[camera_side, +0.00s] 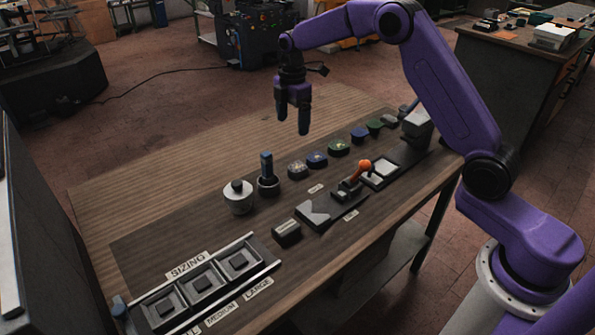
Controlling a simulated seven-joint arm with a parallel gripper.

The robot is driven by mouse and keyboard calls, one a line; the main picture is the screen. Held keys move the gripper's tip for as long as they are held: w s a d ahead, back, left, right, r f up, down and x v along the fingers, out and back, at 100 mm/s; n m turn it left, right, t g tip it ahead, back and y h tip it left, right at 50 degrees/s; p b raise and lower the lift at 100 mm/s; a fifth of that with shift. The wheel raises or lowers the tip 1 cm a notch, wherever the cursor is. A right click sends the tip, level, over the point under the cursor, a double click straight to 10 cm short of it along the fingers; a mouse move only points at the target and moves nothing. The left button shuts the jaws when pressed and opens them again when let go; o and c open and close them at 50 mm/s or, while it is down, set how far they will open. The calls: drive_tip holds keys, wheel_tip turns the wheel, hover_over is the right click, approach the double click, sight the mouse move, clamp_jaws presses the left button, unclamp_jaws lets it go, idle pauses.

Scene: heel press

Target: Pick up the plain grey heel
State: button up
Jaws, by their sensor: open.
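A row of several small heel-like pieces runs along the bench. The grey one (389,120) sits at the far right end of the row and looks plain, though it is small here. Left of it are a green piece (374,126), a blue piece (359,135) and a dark one with a patterned top (338,148). Another blue piece (317,160) and another patterned piece (297,169) end the row. My gripper (292,124) is open and empty, pointing down above the bench, left of and apart from the grey piece.
A lever with an orange knob (364,164) stands on a fixture in front of the row. The sizing tray (262,268) is at front left. Bare wood (190,155) lies behind.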

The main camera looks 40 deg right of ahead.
sight(298, 166)
drive_tip(key=d+f, duration=0.1)
drive_tip(key=f, duration=0.5)
drive_tip(key=w+d+f, duration=0.1)
drive_tip(key=f, duration=0.6)
drive_tip(key=w+d+f, duration=0.1)
drive_tip(key=f, duration=0.5)
drive_tip(key=shift+w+d+f, duration=0.2)
drive_tip(key=shift+w+d, duration=0.05)
drive_tip(key=shift+d, duration=0.15)
drive_tip(key=c, duration=1.4)
drive_tip(key=shift+r, duration=0.15)
